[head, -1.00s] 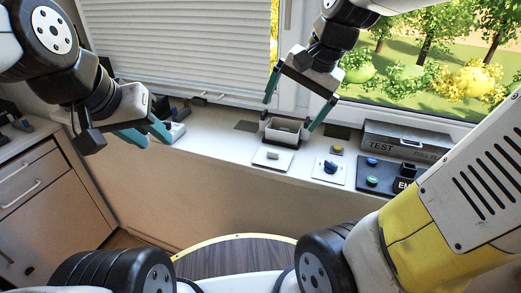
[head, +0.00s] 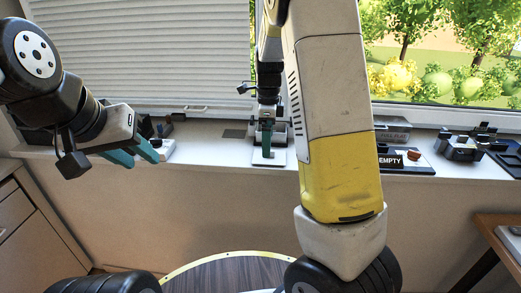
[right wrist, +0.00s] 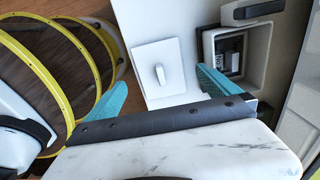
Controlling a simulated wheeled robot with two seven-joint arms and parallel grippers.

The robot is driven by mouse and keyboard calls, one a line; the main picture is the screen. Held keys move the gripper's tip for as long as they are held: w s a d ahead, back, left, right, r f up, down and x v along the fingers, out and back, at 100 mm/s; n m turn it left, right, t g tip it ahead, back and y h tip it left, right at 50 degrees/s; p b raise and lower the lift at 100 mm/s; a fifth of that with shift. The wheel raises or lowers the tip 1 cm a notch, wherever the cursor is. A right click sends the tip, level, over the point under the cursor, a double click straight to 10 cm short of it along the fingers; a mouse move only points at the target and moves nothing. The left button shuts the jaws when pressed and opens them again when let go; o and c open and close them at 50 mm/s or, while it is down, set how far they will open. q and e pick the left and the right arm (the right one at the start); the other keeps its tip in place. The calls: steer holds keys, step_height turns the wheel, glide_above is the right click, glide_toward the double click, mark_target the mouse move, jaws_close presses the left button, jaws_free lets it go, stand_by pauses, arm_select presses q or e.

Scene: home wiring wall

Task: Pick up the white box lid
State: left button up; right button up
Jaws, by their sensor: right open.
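The white box lid (right wrist: 158,68), a flat square plate with a small upright handle, lies on the sill. In the head view the lid (head: 279,157) is partly covered by my right gripper (head: 267,140). The right wrist view shows my right gripper (right wrist: 160,80) open, with its teal fingers apart and the lid's handle in line with the gap between them. Nothing is held there. The open white-rimmed box (right wrist: 208,46) stands beside the lid, with dark parts inside. My left gripper (head: 134,156) is open and empty at the left, in front of the sill.
A dark panel marked EMPTY (head: 390,162) with a red knob and a grey case (head: 392,133) sit right of my right arm. A dark device (head: 460,148) stands farther right. A wooden table (head: 498,222) is at the right edge. A window blind hangs behind.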

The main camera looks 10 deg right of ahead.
mark_target(278, 157)
steer(key=f, duration=0.4)
steer(key=shift+d+f, duration=0.3)
steer(key=shift+f, duration=0.05)
steer(key=c, duration=1.4)
